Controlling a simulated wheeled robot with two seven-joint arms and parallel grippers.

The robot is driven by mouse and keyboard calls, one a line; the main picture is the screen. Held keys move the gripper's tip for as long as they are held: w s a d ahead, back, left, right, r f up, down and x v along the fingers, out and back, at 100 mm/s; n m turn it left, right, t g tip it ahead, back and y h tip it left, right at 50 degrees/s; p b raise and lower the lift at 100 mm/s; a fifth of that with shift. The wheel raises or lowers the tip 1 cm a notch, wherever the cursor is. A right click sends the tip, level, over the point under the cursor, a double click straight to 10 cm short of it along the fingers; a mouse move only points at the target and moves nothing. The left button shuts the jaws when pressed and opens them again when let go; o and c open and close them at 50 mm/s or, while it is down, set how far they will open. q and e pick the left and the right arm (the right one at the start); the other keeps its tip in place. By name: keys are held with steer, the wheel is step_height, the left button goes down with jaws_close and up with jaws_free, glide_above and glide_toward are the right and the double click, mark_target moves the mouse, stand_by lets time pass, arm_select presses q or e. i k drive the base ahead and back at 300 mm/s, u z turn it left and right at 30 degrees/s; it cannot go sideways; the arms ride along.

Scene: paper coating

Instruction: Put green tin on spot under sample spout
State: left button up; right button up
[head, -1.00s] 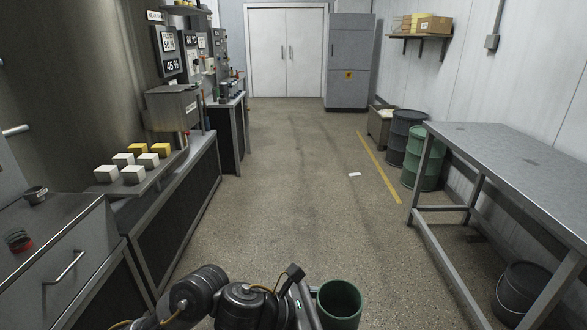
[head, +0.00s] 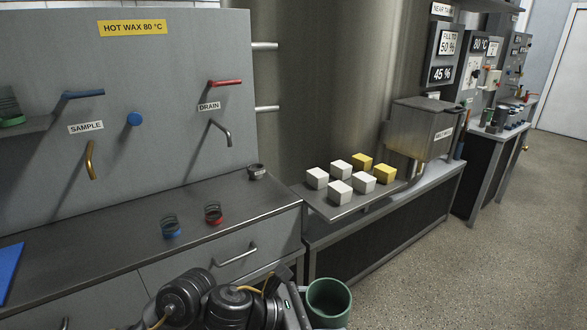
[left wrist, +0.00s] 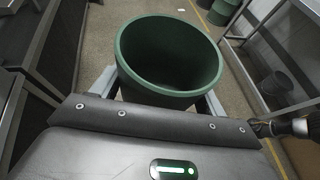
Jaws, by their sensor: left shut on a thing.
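The green tin (head: 329,303), an open-topped round can, is at the bottom of the head view, clear of the counter. My left gripper (head: 300,302) is shut on it. In the left wrist view the tin (left wrist: 168,58) stands between the fingers of my left gripper (left wrist: 157,95), its mouth facing up and empty inside. The brass sample spout (head: 91,160) hangs from the grey panel under the SAMPLE label, at the left of the head view. The dark counter (head: 110,238) lies below it; no marked spot is clear there. My right gripper is not in view.
On the counter stand a blue-based coil (head: 172,228), a red-based coil (head: 213,214) and a small dark cup (head: 257,172). A blue sheet (head: 10,268) lies at the left edge. White and yellow blocks (head: 339,190) sit right of the counter. Counter below the spout looks clear.

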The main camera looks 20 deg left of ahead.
mark_target(116, 234)
steer(key=u, duration=0.65)
steer(key=i, duration=0.7)
steer(key=u, duration=0.45)
